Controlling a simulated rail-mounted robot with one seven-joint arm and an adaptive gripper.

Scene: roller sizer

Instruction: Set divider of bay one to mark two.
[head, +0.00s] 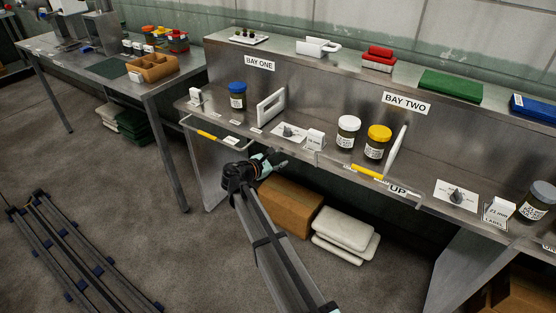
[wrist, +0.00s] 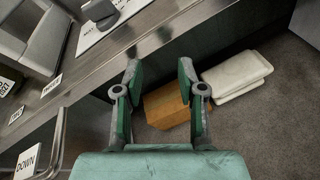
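The bay one divider (head: 270,107) is a pale upright plate with an opening, standing on the shelf under the BAY ONE sign (head: 259,64). Small white mark labels (head: 234,140) sit along the shelf's front edge; their text is too small to read in the head view. In the wrist view, part of what looks like the divider (wrist: 20,52) shows at upper left. My gripper (head: 272,161) is in front of and below the shelf edge, apart from the divider. Its two fingers (wrist: 159,75) are spread with nothing between them.
A blue-lidded jar (head: 237,96) stands left of the divider, a dial (head: 288,132) right of it. A yellow-gripped rail (head: 209,135) juts from the shelf front at left. A cardboard box (head: 290,206) and white sacks (head: 345,231) lie below on the floor.

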